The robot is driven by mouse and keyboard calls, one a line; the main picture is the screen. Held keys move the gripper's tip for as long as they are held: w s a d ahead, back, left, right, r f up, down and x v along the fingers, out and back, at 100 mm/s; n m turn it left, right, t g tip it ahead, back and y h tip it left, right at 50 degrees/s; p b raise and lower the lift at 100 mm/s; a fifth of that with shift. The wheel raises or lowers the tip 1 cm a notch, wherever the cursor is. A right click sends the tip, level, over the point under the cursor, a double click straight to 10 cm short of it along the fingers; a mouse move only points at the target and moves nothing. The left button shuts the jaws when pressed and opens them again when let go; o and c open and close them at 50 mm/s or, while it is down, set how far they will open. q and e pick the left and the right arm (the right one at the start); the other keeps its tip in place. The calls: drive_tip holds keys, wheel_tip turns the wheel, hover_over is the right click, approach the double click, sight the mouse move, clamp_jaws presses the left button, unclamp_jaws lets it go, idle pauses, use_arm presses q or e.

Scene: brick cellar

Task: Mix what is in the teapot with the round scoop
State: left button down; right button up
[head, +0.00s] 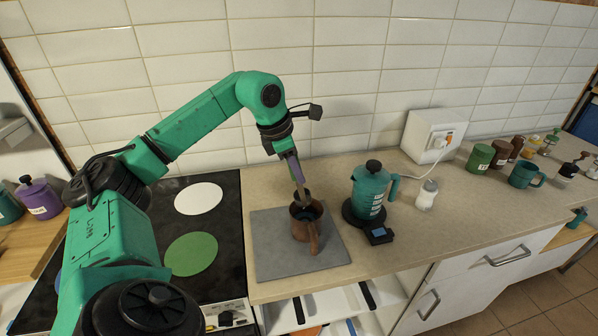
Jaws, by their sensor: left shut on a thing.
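A brown pot (300,230) with an open top and a brown handle, which I take for the teapot, stands upright on a grey mat (272,262). My left gripper (301,195) points down at its mouth, shut on a slim dark thing that I take for the round scoop. The scoop's lower end is inside the pot and hidden, and little of it shows. The pot's contents are hard to make out. My right gripper is not in view.
A teal lidded pot (369,192) stands on a black base close right of the mat, with a small white jar (427,195) beyond. A green canister (480,158) and a teal mug (525,174) stand further right. The hob (215,220) is at left; tiled wall behind.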

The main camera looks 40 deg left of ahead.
use_arm(q)
drive_tip(key=shift+s+a+f+b, duration=0.1)
drive_tip(key=shift+s+f+b, duration=0.2)
drive_tip(key=shift+f+b, duration=0.4)
drive_tip(key=shift+s+a+f+b, duration=0.1)
drive_tip(key=shift+s+f+b, duration=0.15)
drive_tip(key=shift+f+b, duration=0.4)
drive_tip(key=b+x, duration=0.2)
drive_tip(key=x, duration=0.2)
drive_tip(key=b, duration=0.2)
hover_over(301, 224)
drive_tip(key=shift+w+a+f, duration=0.1)
drive_tip(key=shift+f, duration=1.2)
drive_tip(key=shift+w+a+f, duration=0.1)
drive_tip(key=shift+f, duration=1.2)
